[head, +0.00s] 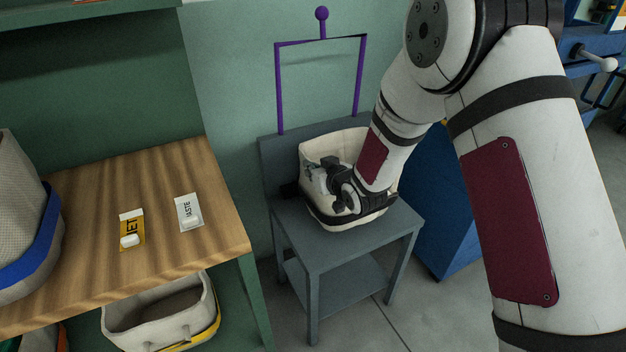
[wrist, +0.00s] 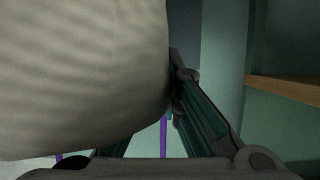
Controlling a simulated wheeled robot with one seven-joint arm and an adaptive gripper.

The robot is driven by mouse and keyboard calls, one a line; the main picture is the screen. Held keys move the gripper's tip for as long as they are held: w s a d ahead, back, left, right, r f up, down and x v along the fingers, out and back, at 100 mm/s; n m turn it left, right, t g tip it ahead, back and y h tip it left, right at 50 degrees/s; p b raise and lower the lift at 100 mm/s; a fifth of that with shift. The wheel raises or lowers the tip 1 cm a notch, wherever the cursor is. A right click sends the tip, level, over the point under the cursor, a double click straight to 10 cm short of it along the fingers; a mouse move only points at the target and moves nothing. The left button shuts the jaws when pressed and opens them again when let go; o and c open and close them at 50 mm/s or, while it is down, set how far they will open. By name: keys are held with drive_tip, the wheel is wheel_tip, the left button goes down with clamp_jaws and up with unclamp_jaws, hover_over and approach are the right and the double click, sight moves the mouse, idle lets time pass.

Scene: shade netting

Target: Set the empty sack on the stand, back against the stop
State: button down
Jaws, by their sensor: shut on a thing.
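The empty sack (head: 345,147) is off-white with a dark band near its base. In the head view it is upright on the grey stand (head: 402,222), or just above it; I cannot tell which. The stand's raised back board, the stop (head: 268,157), is behind the sack. Any gap between them is hidden. My gripper (head: 330,186) is at the sack's near side, shut on it. My arm covers the sack's right part.
A purple frame (head: 320,41) with a ball on top rises behind the stand. A wooden shelf (head: 180,255) at left carries a blue-banded sack (head: 30,240) and two labels. A yellow-banded sack (head: 165,310) is below. A blue cabinet (head: 438,200) is to the stand's right.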

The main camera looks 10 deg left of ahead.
drive_tip(key=shift+w+a, duration=0.1)
drive_tip(key=shift+w, duration=0.1)
drive_tip(key=shift+f+b, duration=0.35)
drive_tip(key=shift+f, duration=1.35)
drive_tip(key=shift+f, duration=0.15)
drive_tip(key=c, duration=1.8)
unclamp_jaws()
